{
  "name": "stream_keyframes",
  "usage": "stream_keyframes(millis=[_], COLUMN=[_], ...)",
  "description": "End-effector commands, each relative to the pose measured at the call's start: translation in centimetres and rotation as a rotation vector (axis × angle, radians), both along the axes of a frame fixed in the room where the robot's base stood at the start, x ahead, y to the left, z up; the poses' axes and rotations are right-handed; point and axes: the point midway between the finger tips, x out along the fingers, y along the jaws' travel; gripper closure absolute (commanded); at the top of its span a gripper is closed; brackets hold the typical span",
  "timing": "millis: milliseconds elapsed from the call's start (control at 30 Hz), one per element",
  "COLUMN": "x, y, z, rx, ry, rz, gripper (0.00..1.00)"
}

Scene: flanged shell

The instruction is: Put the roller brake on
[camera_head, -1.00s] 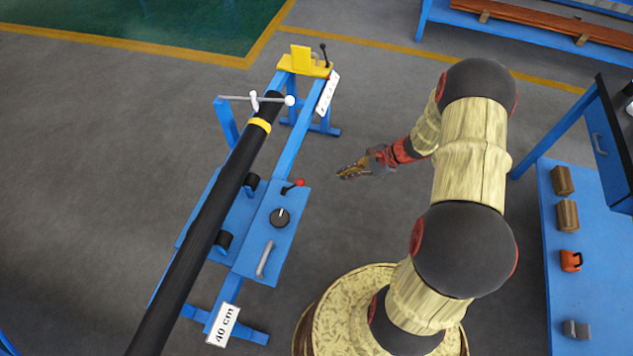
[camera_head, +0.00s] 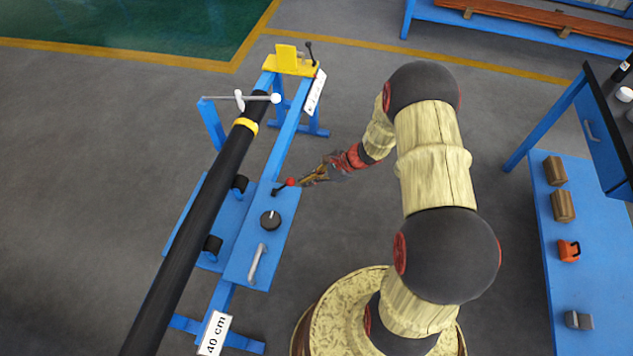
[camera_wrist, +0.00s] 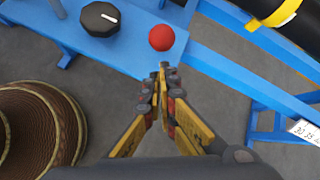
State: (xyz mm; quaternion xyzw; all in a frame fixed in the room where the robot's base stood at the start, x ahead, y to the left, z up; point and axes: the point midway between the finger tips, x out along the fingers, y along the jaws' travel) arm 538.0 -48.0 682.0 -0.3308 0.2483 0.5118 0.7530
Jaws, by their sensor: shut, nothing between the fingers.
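The roller brake seems to be the small lever with a red ball knob (camera_head: 291,182) on the blue control panel (camera_head: 285,215). In the head view its dark arm slants from lower left up to the knob at right. The red knob (camera_wrist: 161,37) also shows in the wrist view, just beyond my fingertips. My gripper (camera_head: 304,183) is shut and empty, close to the right of the knob. In the wrist view my gripper (camera_wrist: 163,68) shows its fingertips together, pointing at the knob. Whether they touch it I cannot tell.
A black dial (camera_head: 270,220) and a grey handle (camera_head: 257,264) sit on the same panel. A long black pipe (camera_head: 192,232) with a yellow band lies along the stand at left. A yellow end stop (camera_head: 290,62) is at the far end. A blue bench (camera_head: 584,290) stands at right.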

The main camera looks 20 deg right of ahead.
Motion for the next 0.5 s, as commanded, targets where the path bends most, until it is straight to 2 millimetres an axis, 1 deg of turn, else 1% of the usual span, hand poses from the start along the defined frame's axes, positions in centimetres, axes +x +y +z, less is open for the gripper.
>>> stream_keyframes(millis=[133,500], x=[0.02,0.05], y=[0.51,0.52], z=[0.22,0.33], rx=[0.000,-0.001], ry=[0.001,0.002], rz=[0.001,-0.001], gripper=[1.00,1.00])
